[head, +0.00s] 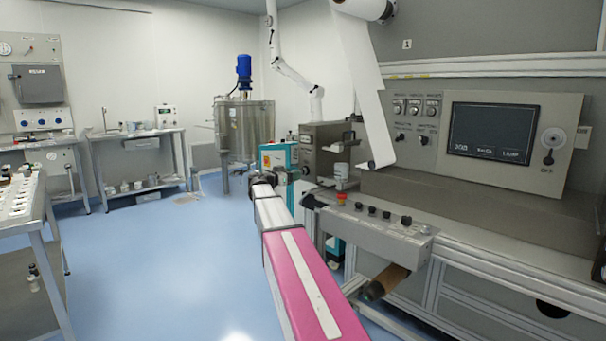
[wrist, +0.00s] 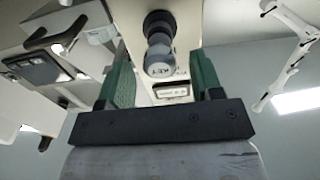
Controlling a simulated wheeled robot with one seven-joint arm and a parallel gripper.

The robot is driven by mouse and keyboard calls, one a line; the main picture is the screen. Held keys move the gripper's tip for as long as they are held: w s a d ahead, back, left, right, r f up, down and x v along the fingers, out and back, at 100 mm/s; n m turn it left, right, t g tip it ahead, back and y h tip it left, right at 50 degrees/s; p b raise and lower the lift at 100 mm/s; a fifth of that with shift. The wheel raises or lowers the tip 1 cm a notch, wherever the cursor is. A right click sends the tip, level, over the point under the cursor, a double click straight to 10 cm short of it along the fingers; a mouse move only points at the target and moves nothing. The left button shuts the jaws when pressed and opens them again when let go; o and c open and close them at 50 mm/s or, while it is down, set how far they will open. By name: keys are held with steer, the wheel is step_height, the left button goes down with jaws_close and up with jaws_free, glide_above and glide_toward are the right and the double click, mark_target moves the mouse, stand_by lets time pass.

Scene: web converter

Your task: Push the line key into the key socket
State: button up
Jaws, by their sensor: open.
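In the wrist view my gripper (wrist: 160,88) is open, with one green finger on each side. Between and beyond the fingers is a beige panel (wrist: 185,22). On it, a dark round part (wrist: 159,22) stands in line with a grey round part (wrist: 159,62) whose face bears the letters KEY, upside down in this view. I cannot tell which of these is the line key and which the key socket, or whether they touch. Neither finger visibly grips them. In the head view my pink and white arm reaches forward, and its fingers are not clear.
A control bar (head: 372,228) with several black knobs and a red-orange one runs right of my arm. Behind it stands a console with a screen (head: 492,132). A grey cabinet (head: 325,138) and a steel tank (head: 243,128) stand farther back. Blue floor (head: 160,250) lies open on the left.

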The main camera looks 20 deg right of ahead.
steer(key=shift+x, duration=0.85)
jaws_close()
steer(key=shift+a, duration=0.1)
steer(key=shift+v, duration=2.4)
steer(key=shift+v, duration=2)
